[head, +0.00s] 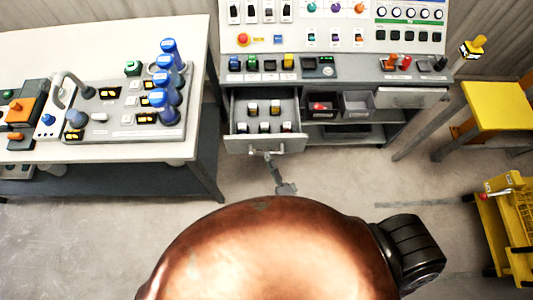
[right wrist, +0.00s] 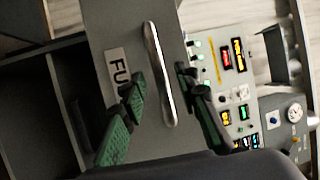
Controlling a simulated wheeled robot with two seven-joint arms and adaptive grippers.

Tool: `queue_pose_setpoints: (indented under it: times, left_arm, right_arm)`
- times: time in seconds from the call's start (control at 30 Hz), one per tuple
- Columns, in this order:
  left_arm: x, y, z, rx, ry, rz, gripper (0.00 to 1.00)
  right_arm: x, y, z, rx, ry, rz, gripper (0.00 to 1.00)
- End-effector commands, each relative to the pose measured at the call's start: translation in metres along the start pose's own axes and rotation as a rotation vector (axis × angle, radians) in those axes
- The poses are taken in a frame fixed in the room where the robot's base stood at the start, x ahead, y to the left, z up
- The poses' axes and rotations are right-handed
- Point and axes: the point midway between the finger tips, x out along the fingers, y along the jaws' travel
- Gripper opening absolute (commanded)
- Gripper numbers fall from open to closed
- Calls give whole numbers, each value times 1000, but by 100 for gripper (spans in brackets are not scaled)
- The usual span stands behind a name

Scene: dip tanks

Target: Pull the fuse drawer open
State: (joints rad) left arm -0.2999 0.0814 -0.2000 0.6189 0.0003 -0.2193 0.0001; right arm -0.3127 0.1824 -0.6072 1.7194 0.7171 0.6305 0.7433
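The fuse drawer (head: 288,144) stands pulled out from under the control panel in the head view, with several fuses visible inside. Its grey front fills the middle of the right wrist view, with a label reading "FU" (right wrist: 118,72) and a silver bar handle (right wrist: 158,60). My right gripper (head: 271,162) is at the drawer front. In the right wrist view its green-padded fingers (right wrist: 162,92) are apart, one on each side of the handle, with gaps visible. Contact with the handle cannot be made out. My left gripper is not in view.
Bins (head: 356,105) sit on the shelf right of the drawer. A white-topped table (head: 110,32) with blue-capped devices stands close on the left. A yellow stool (head: 497,103) and yellow cart (head: 510,225) are at right. Floor before the drawer is clear.

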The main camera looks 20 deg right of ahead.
Motion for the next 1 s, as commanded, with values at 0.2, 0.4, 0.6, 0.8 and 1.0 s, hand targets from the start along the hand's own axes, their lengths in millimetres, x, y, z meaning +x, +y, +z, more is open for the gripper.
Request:
queue_pose_setpoints:
  times: [0.2, 0.4, 0.6, 0.8, 1.0]
  left_arm:
    - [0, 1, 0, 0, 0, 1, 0]
    - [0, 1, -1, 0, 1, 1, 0]
    - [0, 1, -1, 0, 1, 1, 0]
    - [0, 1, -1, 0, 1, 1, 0]
    - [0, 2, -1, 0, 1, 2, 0]
  right_arm:
    - [-49, 1, 0, 0, -1, 5, 29]
    - [-80, 1, 0, 0, -1, 3, 29]
    - [-92, 0, 0, 1, 1, 1, 29]
    - [-92, 0, 0, 1, 0, 1, 29]
    - [-92, 0, 0, 1, 0, 1, 29]
